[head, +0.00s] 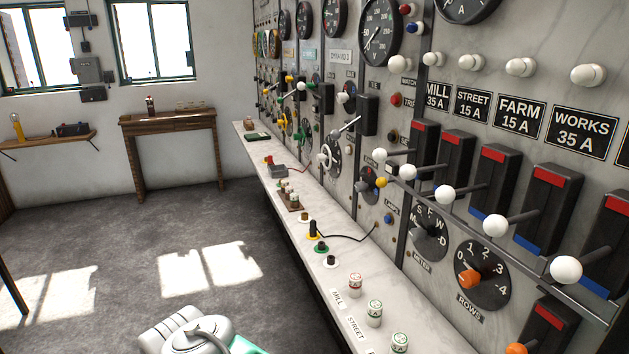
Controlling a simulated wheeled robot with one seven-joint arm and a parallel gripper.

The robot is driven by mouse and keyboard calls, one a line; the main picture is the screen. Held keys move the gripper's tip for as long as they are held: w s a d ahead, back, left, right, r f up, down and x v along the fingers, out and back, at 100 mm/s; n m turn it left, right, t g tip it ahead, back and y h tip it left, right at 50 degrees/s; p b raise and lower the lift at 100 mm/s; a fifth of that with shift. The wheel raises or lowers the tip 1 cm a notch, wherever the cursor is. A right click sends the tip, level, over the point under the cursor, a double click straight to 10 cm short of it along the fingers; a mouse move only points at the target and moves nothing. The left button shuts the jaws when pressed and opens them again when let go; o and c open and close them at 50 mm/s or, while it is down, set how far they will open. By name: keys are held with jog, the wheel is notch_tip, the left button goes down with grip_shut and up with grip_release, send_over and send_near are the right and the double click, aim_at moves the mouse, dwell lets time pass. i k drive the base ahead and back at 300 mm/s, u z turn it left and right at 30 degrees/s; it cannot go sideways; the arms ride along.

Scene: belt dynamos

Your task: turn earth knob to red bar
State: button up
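On the marble switchboard, a small round dial (367,188) carries red and blue marks and a yellow-tipped knob (381,182) pointing right. It may be the earth knob, but its label is too small to read. A larger black dial marked ROWS (482,272) has an orange knob (470,278) at its lower left. White and teal parts of my own arm show at the bottom edge; my gripper's fingers are not in view.
Large switches with white ball handles (566,270) jut out at the right. A narrow marble shelf (318,262) below the board holds a black plug with a cable (313,229) and several labelled fuses (374,312). Open grey floor (130,255) lies left; a wooden table (168,122) stands behind.

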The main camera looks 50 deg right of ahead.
aim_at(360, 186)
jog(key=z, duration=0.2)
jog(key=i, duration=1.45)
jog(key=z, duration=0.5)
